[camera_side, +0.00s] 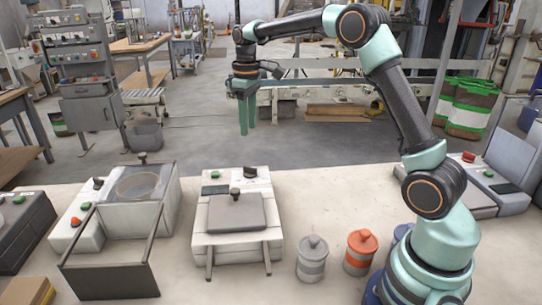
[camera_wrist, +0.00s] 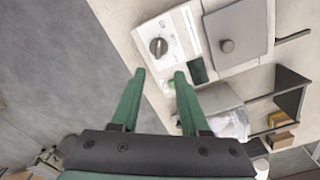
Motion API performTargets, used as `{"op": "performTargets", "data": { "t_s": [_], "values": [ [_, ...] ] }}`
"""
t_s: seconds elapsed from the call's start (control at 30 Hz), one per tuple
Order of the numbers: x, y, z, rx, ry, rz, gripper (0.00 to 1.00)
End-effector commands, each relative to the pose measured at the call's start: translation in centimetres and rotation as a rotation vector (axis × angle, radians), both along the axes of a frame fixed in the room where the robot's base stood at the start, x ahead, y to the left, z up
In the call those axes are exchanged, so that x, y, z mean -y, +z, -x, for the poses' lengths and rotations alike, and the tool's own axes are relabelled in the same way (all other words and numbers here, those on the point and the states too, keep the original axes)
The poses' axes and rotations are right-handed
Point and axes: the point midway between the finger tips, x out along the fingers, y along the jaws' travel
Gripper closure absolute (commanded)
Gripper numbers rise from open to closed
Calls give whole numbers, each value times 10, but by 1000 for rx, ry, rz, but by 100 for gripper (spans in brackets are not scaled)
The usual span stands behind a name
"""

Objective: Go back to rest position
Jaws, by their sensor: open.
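My gripper (camera_side: 244,118) hangs in the air beyond the far edge of the table, above the floor, in the side view. Its two green fingers point down, apart, with nothing between them. In the wrist view my gripper (camera_wrist: 158,78) also shows open and empty, with the table edge and a white machine past its fingertips. My arm arches up from its base at the right of the side view and over to the left. My gripper touches nothing.
A white machine with a grey lid (camera_side: 236,213) stands mid-table. Left of it is a machine with an open-front frame and clear-topped chamber (camera_side: 138,190). A grey canister (camera_side: 312,258) and an orange canister (camera_side: 360,252) stand near my base. The white table (camera_side: 335,195) is clear behind them.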

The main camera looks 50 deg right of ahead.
Motion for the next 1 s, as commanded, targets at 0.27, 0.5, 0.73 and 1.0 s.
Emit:
{"op": "performTargets", "data": {
  "t_s": [0.27, 0.5, 0.73, 1.0],
  "values": [
    [-31, 46, 42, 116, -59, 13, 55],
    [-60, 67, 94, 231, -123, 7, 55],
    [-81, 67, 147, 341, -184, -16, 55],
    [-98, 46, 195, 448, -242, -55, 55]
  ]
}}
